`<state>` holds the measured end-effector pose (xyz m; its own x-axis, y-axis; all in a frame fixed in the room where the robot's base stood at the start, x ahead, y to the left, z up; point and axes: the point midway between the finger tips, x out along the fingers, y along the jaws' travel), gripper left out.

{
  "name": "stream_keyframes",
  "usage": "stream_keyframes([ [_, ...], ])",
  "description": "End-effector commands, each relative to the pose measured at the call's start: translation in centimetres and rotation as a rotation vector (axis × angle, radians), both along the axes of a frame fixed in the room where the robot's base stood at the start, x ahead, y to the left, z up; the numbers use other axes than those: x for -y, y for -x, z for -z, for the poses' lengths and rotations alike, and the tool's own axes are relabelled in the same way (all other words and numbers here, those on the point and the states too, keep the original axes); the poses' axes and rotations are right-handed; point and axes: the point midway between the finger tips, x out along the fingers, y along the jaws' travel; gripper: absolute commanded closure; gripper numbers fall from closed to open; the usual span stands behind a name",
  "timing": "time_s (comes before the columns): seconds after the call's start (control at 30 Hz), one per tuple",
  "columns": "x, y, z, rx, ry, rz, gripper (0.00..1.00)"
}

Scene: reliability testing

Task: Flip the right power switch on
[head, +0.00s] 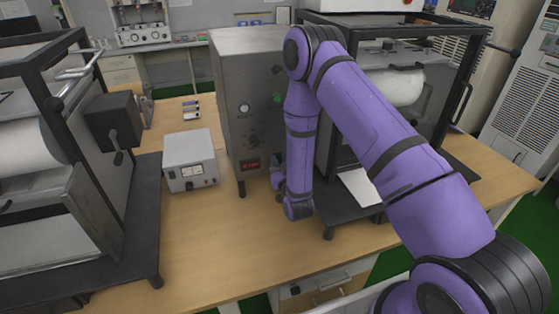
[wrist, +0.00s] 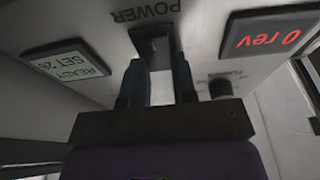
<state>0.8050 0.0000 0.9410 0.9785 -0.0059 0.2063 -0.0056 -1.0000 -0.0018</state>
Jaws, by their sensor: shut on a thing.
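A tall grey control box (head: 235,105) stands mid-table in the head view, with knobs and a red display (head: 249,164) on its front. In the wrist view its panel appears upside down. A dark power switch (wrist: 152,46) sits there beside the word POWER. My gripper (wrist: 156,64) has its two dark fingers at this switch, one on each side, shut on it. Whether the switch is on or off I cannot tell. In the head view my purple arm hides the switch and most of the gripper.
A red display reading 0 rev (wrist: 266,34) and a green READY display (wrist: 66,64) flank the switch. A dark knob (wrist: 221,88) is near the right finger. A small meter box (head: 190,160) stands left of the control box. Framed drum machines stand at both sides.

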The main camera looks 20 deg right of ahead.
Motion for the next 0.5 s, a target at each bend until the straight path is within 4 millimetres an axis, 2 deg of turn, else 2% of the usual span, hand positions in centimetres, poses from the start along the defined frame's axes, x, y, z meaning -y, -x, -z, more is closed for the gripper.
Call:
stream_keyframes([
  [0.5, 0.07, 0.22, 0.22, 0.048, 0.003, -0.004, 0.98],
])
